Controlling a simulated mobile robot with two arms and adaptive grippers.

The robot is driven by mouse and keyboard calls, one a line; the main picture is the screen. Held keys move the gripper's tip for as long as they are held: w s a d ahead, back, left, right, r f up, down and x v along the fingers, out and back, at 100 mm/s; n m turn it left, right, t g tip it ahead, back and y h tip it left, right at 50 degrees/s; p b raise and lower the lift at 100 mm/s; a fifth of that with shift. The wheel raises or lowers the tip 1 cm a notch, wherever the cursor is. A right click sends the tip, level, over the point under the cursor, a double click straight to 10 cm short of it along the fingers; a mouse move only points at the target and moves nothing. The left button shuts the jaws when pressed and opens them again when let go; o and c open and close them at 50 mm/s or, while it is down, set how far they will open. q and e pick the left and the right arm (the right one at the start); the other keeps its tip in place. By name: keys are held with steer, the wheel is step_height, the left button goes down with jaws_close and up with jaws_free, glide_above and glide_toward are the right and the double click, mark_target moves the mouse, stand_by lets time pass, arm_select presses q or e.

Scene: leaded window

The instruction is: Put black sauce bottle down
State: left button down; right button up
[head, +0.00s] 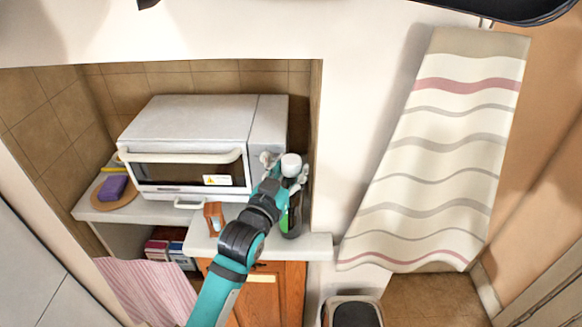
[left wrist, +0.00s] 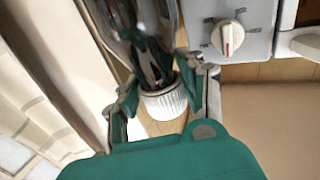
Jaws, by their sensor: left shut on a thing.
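The black sauce bottle (head: 292,217) has a dark body and a white cap. It stands about upright over the right end of the counter (head: 316,245), beside the oven's right front corner. My left gripper (head: 286,171) is shut around its upper part, just below the cap. I cannot tell whether the base touches the counter. In the left wrist view the bottle's ribbed white cap (left wrist: 165,103) and dark glossy body (left wrist: 145,35) show between the fingers of my left gripper (left wrist: 163,88). My right gripper is not in view.
A white toaster oven (head: 190,135) fills the alcove left of the bottle. A small brown and white object (head: 214,217) lies on the counter. A purple sponge (head: 112,188) is at far left. The alcove wall is close on the right; a striped towel (head: 435,150) hangs beyond.

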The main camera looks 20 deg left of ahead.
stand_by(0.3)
arm_select(q)
steer(key=c, duration=1.2)
jaws_free()
steer(key=shift+f, duration=0.2)
steer(key=o, duration=0.4)
steer(key=shift+r, duration=0.1)
steer(key=s+a+b, duration=0.1)
steer(key=s+b, duration=0.2)
steer(key=s, duration=0.9)
steer(key=shift+a, duration=0.15)
